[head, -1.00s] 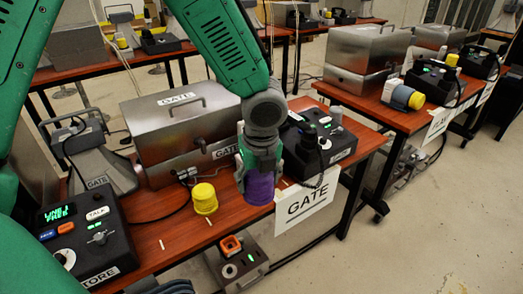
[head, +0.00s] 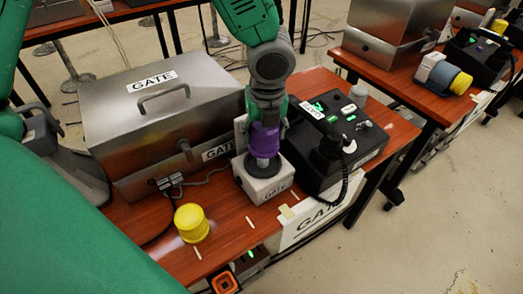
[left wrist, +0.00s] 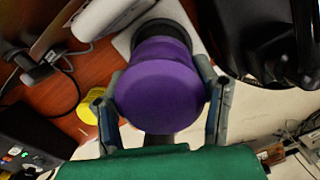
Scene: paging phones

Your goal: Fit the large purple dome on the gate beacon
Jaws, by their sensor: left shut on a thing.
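The large purple dome (head: 265,138) is between the fingers of my left gripper (head: 266,122), which is shut on it. The dome is upright over the gate beacon (head: 263,187), a pale box labelled GATE with a dark round collar on top. In the left wrist view the purple dome (left wrist: 158,97) fills the middle between the two fingers of my left gripper (left wrist: 162,90), with the beacon's dark collar behind it. I cannot tell whether the dome is fully seated. My right gripper is not in view.
A yellow dome (head: 191,223) stands on the table (head: 232,225) left of the beacon. A metal GATE case (head: 160,115) stands behind it. A black console (head: 335,140) with a handset and coiled cord is close on the right. A GATE sign hangs at the front edge.

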